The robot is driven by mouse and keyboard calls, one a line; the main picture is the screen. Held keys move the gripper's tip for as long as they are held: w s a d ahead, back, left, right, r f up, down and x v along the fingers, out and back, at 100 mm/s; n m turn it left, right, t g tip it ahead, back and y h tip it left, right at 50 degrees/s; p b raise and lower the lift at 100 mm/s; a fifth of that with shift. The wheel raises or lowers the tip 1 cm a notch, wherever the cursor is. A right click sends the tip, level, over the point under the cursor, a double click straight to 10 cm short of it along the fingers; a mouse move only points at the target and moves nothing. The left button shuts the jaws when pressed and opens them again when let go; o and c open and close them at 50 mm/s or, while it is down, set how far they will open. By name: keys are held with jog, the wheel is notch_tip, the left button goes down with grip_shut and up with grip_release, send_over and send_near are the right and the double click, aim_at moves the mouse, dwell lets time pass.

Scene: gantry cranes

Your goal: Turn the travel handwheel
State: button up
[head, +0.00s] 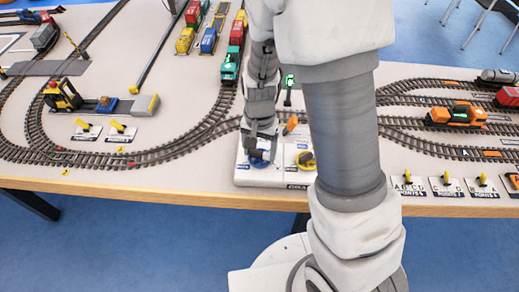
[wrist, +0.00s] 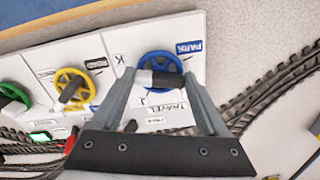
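The travel handwheel is a blue wheel (wrist: 160,58) with a dark, grey-ended crank handle, beside labels reading TRAVEL and PARK. In the head view the blue wheel (head: 260,162) lies on the left part of a white control panel, partly hidden by my gripper (head: 261,152). In the wrist view my gripper (wrist: 160,82) is over the wheel, its two fingers apart, one on each side of the handle. The handle lies across the gap, its grey end close to the left finger. I cannot tell whether either finger touches it.
A yellow handwheel (wrist: 72,89) and a green handwheel (wrist: 12,98) stand in the same row. Model tracks (head: 140,157) run behind the panel. Yellow-levered switch plates (head: 446,187) line the table's front edge at right. My arm hides part of the middle.

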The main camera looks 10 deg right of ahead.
jog(key=c, duration=0.7)
jog(key=shift+c, duration=0.2)
jog(key=shift+n, duration=0.3)
jog(key=n+b, duration=0.1)
jog(key=n, duration=0.5)
jog(key=shift+d, duration=0.1)
jog(key=n, duration=0.3)
jog(key=shift+n, duration=0.3)
jog(key=shift+w+d+n+p, duration=0.1)
jog(key=shift+n+p, duration=0.2)
jog(key=shift+n, duration=1.5)
jog(key=o, duration=1.2)
